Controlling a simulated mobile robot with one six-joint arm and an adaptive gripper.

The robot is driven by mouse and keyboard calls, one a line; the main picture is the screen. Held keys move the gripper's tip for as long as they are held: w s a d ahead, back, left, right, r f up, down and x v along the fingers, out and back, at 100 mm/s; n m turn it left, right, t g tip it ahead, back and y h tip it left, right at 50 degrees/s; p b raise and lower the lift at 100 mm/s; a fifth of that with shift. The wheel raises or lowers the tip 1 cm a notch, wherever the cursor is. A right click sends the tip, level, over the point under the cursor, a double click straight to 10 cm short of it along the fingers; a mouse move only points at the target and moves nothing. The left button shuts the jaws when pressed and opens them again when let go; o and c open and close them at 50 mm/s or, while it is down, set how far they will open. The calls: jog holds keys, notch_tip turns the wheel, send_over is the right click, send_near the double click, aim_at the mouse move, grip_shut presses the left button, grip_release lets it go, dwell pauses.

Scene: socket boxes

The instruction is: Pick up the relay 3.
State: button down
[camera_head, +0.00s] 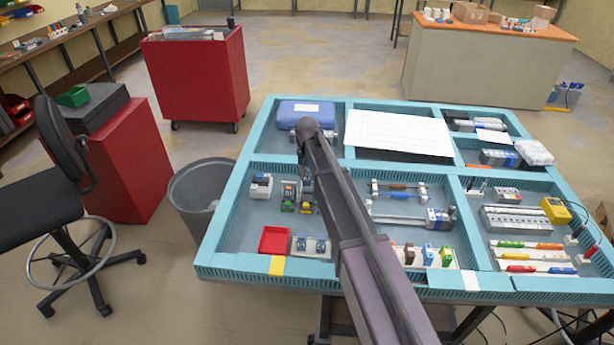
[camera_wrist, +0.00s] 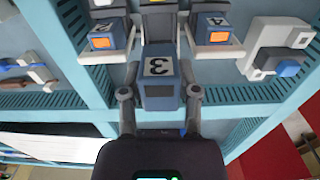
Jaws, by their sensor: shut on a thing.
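The relay 3 (camera_wrist: 159,92) is a blue-grey block with a white label marked 3, in the middle of the wrist view. My gripper (camera_wrist: 159,100) is shut on it, one finger on each side. The relay looks nearer the camera than its neighbours; its lower end is hidden, so I cannot tell whether it touches anything. A grey socket (camera_wrist: 159,28) shows behind it. The relay 4 (camera_wrist: 212,28) stands to its right, and another blue relay (camera_wrist: 107,34) to its left, both with orange fronts.
The blue tray table (camera_head: 240,276) has raised dividers between compartments. A red bin (camera_head: 274,240) and a socket box (camera_head: 311,247) lie in the front left compartment. A white sheet (camera_head: 399,133) covers part of the back middle compartment. A grey waste bin (camera_head: 201,188) stands left of the table.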

jog(key=shift+r+p, duration=0.9)
jog(key=shift+r, duration=0.35)
jog(key=shift+d, duration=0.1)
